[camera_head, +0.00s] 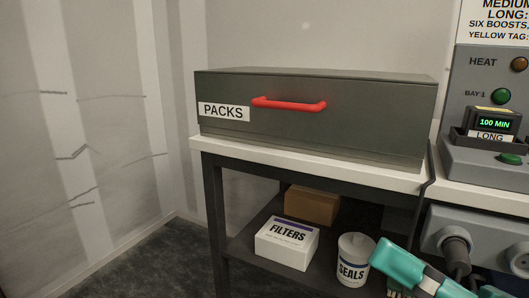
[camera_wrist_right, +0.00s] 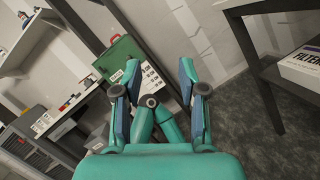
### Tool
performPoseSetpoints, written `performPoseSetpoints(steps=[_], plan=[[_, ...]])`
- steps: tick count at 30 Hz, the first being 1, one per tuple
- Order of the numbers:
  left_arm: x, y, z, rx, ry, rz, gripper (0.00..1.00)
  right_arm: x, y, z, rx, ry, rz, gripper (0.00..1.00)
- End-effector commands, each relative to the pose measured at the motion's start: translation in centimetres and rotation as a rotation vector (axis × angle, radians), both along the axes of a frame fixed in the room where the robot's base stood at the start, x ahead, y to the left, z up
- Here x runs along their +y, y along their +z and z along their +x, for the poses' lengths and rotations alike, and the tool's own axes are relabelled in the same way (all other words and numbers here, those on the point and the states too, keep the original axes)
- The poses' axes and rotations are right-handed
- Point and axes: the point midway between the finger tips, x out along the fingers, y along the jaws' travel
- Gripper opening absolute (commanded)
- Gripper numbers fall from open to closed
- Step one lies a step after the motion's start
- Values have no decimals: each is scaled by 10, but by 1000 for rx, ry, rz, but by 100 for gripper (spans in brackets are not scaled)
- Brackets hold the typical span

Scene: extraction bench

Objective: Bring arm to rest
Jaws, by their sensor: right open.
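My right arm (camera_head: 400,265) shows as teal links at the bottom right of the head view, in front of the lower shelf. My right gripper (camera_wrist_right: 160,95) is open and empty in the right wrist view, with its two blue-padded fingers apart. Teal links of mine show between and below the fingers. The fingertips are not clear in the head view. My left gripper is not in view.
A grey PACKS drawer box (camera_head: 320,120) with a red handle (camera_head: 289,104) sits on the bench (camera_head: 300,155). Below are a FILTERS box (camera_head: 287,243), a SEALS tub (camera_head: 353,258) and a brown carton (camera_head: 312,204). A charger panel (camera_head: 480,155) stands right. A green case (camera_wrist_right: 118,58) shows in the wrist view.

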Motion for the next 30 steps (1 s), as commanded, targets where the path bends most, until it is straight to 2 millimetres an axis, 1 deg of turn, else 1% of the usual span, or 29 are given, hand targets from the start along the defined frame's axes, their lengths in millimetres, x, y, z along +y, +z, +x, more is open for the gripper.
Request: performPoseSetpoints(steps=[1, 5, 8, 11, 12, 14, 15, 17, 18, 19, 20, 21, 22, 23, 24, 25, 26, 27, 29, 30], plan=[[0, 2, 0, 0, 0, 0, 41, 2, -10, 12, 43, 7, -1, 41], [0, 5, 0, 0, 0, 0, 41, 8, -36, 40, 148, 23, 15, 41], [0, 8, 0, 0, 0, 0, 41, 12, -63, 66, 256, 32, 45, 41], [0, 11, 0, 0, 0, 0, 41, 16, -102, 98, 408, 31, 100, 41], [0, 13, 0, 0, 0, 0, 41, 17, -123, 112, 489, 25, 135, 41], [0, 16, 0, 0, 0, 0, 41, 19, -158, 132, 626, 7, 199, 41], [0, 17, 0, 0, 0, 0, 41, 20, -182, 143, 722, -9, 246, 41], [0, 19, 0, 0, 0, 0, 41, 20, -222, 157, 876, -42, 325, 41], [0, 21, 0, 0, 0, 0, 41, 21, -250, 164, 983, -71, 383, 41], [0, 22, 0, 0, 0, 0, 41, 21, -271, 167, 1065, -95, 428, 41], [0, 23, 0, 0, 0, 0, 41, 22, -294, 170, 1149, -123, 474, 41], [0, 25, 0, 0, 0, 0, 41, 22, -324, 171, 1263, -166, 538, 41], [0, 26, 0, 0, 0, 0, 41, 22, -347, 170, 1350, -202, 588, 41], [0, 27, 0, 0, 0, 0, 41, 22, -370, 167, 1437, -242, 640, 41], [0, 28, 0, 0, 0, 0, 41, 23, -401, 161, 1550, -302, 709, 41], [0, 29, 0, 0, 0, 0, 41, 23, -422, 156, 1633, -351, 764, 41], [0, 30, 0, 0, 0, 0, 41, 23, -444, 149, 1714, -403, 816, 41], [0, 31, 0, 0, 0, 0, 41, 23, -470, 137, 1815, -476, 889, 41], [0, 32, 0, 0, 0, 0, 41, 23, -506, 118, 1953, -597, 996, 41], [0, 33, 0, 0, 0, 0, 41, 23, -527, 104, 2034, -681, 1066, 41]])
